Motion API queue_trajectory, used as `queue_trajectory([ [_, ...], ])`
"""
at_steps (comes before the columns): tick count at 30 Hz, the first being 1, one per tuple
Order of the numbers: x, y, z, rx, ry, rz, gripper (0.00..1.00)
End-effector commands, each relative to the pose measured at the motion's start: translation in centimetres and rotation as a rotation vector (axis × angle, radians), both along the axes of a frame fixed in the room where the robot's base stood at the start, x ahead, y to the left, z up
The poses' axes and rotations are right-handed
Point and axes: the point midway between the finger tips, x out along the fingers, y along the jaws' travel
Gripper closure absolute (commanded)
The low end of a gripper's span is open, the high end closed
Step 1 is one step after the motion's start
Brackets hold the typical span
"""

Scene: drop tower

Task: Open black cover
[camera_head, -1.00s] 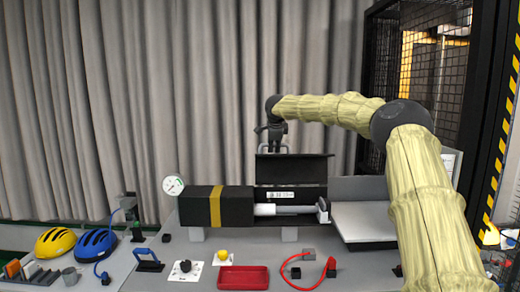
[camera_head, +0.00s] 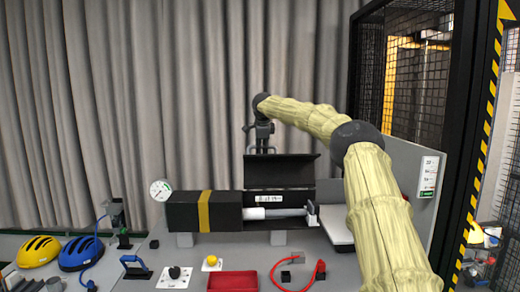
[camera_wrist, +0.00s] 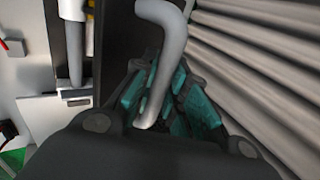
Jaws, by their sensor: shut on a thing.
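The black cover (camera_head: 280,172) stands raised on the long black box (camera_head: 180,212) with the yellow band. Under it, the opened part shows a white and grey cylinder (camera_head: 275,213). My gripper (camera_head: 263,145) is at the cover's top edge, at the grey handle (camera_head: 252,150). In the wrist view the teal-padded fingers (camera_wrist: 165,105) are closed around the bent grey handle bar (camera_wrist: 165,65). The fingertips' far sides are partly hidden by the bar and the gripper body.
A gauge (camera_head: 160,190) stands at the box's left end. On the table in front are a red tray (camera_head: 232,281), a yellow knob (camera_head: 211,261) and a red cable (camera_head: 305,283). Blue (camera_head: 80,253) and yellow helmets (camera_head: 38,252) lie at left. A curtain hangs behind; a mesh cage stands right.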

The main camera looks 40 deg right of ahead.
Motion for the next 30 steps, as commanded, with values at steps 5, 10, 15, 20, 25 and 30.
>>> queue_trajectory([
  [5, -0.1, -0.1, -0.1, -0.001, 0.002, -0.002, 0.78],
  [10, 0.0, 0.0, -0.1, -0.001, 0.002, 0.0, 0.63],
  [15, 0.1, 0.0, -0.1, 0.0, 0.002, 0.0, 0.63],
  [20, 0.0, 0.2, 0.2, 0.0, 0.0, 0.001, 0.63],
  [25, -0.8, 0.7, 1.8, 0.0, -0.002, 0.002, 0.63],
  [30, -2.1, 1.7, 4.4, 0.0, -0.003, 0.001, 0.63],
])
